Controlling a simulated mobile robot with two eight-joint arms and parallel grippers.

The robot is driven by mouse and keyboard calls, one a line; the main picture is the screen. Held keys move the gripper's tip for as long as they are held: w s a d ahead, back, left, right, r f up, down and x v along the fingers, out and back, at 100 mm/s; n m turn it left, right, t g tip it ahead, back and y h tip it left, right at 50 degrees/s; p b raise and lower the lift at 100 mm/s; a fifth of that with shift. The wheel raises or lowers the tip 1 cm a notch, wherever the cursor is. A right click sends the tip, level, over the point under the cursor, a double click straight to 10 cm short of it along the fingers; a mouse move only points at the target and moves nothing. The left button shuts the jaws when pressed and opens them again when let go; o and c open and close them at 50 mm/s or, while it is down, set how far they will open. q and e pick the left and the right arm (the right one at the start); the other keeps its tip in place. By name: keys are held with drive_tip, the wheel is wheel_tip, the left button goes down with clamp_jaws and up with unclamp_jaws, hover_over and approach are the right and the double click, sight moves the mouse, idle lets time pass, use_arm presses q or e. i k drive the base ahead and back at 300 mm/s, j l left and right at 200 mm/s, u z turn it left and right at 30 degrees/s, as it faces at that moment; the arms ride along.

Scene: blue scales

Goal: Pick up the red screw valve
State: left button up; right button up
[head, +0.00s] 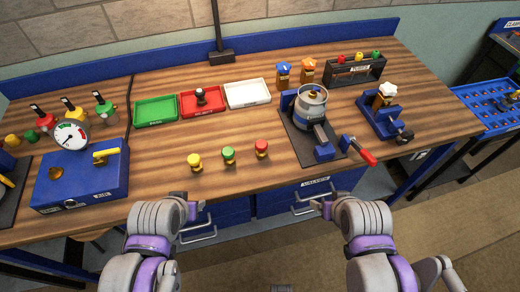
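A small red-topped valve with a brass-coloured base (261,148) stands upright near the front middle of the wooden bench (225,178). It is the rightmost of three similar valves, beside a green one (228,155) and a yellow one (195,162). My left gripper (194,207) is at the bench's front edge, below and left of the red valve. My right gripper (320,203) is at the front edge, below and right of it. Both are apart from the valves, and nothing shows in either. The finger gaps are too small to read.
Behind the valves are green (156,109), red (202,103) and white (247,92) trays; the red one holds a dark-topped part. A blue gauge box (82,178) stands left. Bench around the valves is clear.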

sight(261, 145)
drive_tip(key=i+l+u, duration=0.15)
drive_tip(key=u, duration=0.2)
drive_tip(key=l+u, duration=0.35)
drive_tip(key=i+l+u, duration=0.15)
drive_tip(key=u, duration=0.2)
